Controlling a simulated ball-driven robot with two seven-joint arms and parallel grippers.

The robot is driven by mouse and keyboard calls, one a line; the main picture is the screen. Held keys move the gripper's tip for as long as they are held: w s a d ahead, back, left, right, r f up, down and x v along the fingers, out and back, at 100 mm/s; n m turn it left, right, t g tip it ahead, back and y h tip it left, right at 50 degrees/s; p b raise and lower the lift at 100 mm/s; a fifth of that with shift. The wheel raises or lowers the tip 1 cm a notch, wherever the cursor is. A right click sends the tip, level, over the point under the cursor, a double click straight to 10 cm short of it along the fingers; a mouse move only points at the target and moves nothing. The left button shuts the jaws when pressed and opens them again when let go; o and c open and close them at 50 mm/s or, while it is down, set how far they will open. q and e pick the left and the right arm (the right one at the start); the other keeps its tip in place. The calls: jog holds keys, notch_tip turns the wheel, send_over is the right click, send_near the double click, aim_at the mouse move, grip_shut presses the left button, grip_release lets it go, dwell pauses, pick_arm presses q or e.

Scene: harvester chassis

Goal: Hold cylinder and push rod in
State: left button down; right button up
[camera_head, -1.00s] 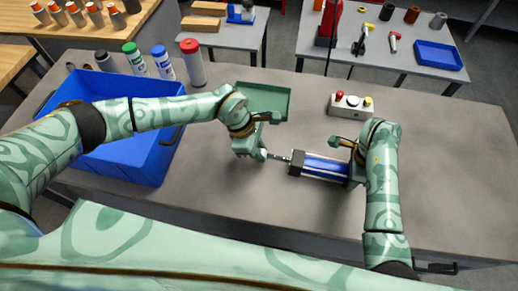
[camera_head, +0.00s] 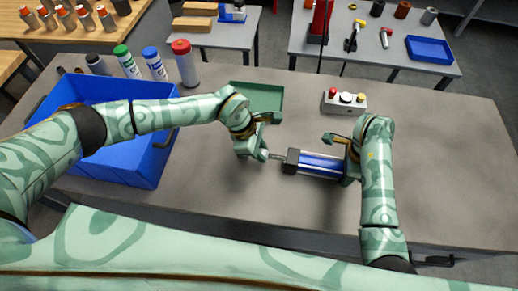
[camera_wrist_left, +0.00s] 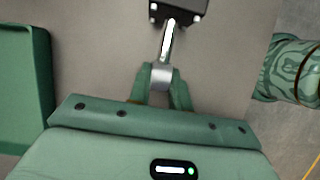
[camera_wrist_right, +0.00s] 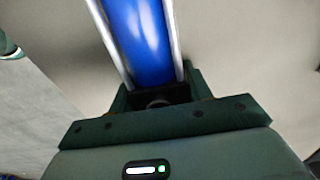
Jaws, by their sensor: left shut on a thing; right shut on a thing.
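The cylinder (camera_head: 320,164) has a blue barrel with silver tie rods and dark end blocks, and lies level over the grey bench. It also shows in the right wrist view (camera_wrist_right: 141,38). The metal rod (camera_head: 274,156) sticks out of its left end, with a wider silver tip. My left gripper (camera_head: 260,154) is shut on the rod's tip, seen between its fingers in the left wrist view (camera_wrist_left: 161,77). A length of rod (camera_wrist_left: 168,42) shows between the fingers and the end block. My right gripper (camera_head: 350,170) is shut on the cylinder's right end block (camera_wrist_right: 160,97).
A green tray (camera_head: 257,97) and a button box (camera_head: 344,102) lie behind the grippers. A blue crate (camera_head: 110,150) stands at the left, with several bottles (camera_head: 186,64) behind it. The bench at the right (camera_head: 450,160) is clear.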

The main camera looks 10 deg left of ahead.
aim_at(278, 156)
pick_arm(q)
jog(key=shift+d+r, duration=0.1)
jog(key=shift+d, duration=0.8)
pick_arm(e)
jog(key=shift+a, duration=0.1)
pick_arm(q)
jog(key=shift+d, duration=1.35)
dwell(0.7)
jog(key=c, duration=1.2)
grip_release()
jog(key=shift+a, duration=0.1)
